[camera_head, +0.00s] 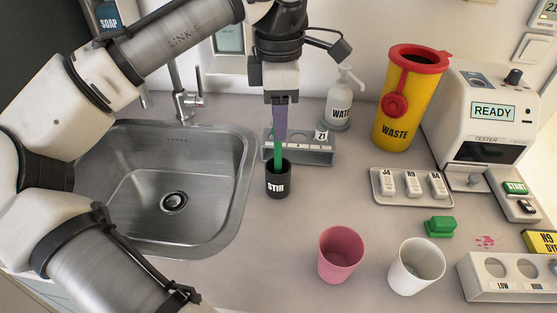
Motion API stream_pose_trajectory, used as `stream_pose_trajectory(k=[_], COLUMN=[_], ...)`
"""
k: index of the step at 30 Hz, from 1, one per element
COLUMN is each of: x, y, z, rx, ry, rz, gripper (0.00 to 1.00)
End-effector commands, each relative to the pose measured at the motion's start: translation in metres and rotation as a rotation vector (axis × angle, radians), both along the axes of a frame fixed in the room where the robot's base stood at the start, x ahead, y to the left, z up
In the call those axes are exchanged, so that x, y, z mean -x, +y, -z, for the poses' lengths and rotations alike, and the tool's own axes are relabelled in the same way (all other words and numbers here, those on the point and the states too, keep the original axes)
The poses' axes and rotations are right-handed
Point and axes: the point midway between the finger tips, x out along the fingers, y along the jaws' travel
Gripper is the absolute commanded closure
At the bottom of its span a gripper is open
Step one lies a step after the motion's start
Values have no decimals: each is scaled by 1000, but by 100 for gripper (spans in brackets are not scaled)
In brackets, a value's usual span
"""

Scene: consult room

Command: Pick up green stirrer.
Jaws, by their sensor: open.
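The green stirrer (278,155) stands upright in a small black cup (278,184) marked STIR, just right of the sink. Its lower end is hidden inside the cup. My gripper (280,128) points down directly above the cup, with its purple-grey fingers at the stirrer's upper part. The fingers overlap the stirrer's top in this view, and the jaws are open. I cannot tell from this angle whether the stirrer lies between the fingers or behind them.
A grey rack (312,155) stands close behind the cup. The sink (228,215) is at left. A pink cup (340,255) and a white cup (415,267) stand in front at right. A yellow waste bin (398,122), a tray (385,198) and a tester (468,148) are further right.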

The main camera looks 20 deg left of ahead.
Motion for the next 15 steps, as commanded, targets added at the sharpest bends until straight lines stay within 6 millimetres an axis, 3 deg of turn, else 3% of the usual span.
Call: stream_pose_trajectory(k=[8,15], x=[1,5], y=[0,2], z=[23,57], rx=[0,0], ry=[0,1], rz=[0,1], gripper=[54,54])
